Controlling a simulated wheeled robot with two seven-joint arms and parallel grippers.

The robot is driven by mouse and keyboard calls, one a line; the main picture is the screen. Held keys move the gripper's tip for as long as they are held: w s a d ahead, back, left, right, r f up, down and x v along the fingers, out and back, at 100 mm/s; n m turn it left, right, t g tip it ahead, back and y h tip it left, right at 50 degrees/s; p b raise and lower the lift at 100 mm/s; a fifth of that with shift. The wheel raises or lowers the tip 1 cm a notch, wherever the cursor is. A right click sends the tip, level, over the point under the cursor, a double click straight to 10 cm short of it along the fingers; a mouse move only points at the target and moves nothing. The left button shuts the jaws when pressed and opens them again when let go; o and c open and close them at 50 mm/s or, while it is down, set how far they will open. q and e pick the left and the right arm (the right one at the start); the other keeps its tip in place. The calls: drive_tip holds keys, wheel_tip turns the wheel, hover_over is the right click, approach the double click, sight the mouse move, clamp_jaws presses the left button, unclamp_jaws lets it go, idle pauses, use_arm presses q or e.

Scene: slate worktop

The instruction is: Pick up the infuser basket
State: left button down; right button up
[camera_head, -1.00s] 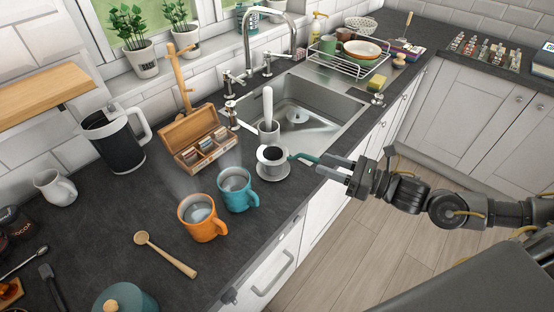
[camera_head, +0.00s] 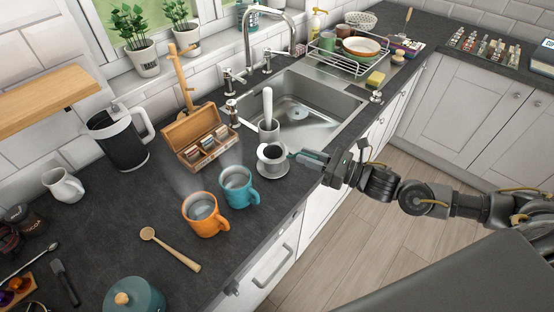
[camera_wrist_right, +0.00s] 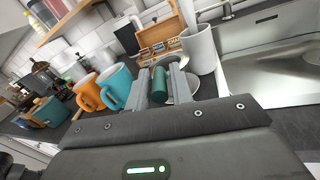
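The infuser basket (camera_head: 272,153) is a small dark-filled round piece with a teal handle, sitting on a white saucer (camera_head: 274,172) at the counter's sink-side edge. My right gripper (camera_head: 304,159) reaches in from the right, with its fingers around the handle. In the right wrist view the teal handle (camera_wrist_right: 159,82) lies between the two fingers of my right gripper (camera_wrist_right: 160,88); I cannot tell whether they press on it. The basket's body is mostly hidden there behind handle and fingers. My left gripper is out of view.
A teal mug (camera_head: 238,188) and an orange mug (camera_head: 205,214) stand left of the saucer. A white cup with a pestle-like rod (camera_head: 268,130) stands close behind it. The sink (camera_head: 315,112) opens to the right. A wooden tea box (camera_head: 200,140) stands behind.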

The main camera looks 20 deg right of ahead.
clamp_jaws()
drive_tip(key=shift+r, duration=0.4)
wheel_tip(320, 180, up, 2)
drive_tip(key=shift+r+b, duration=0.15)
drive_tip(key=shift+b, duration=0.2)
drive_tip(key=s+d+r+p, duration=0.2)
drive_tip(key=s+r+p, duration=0.4)
drive_tip(key=s+r, duration=0.4)
drive_tip(key=shift+s+d, duration=0.3)
drive_tip(key=shift+s, duration=1.6)
drive_tip(key=shift+a+f, duration=0.1)
drive_tip(key=shift+f, duration=0.05)
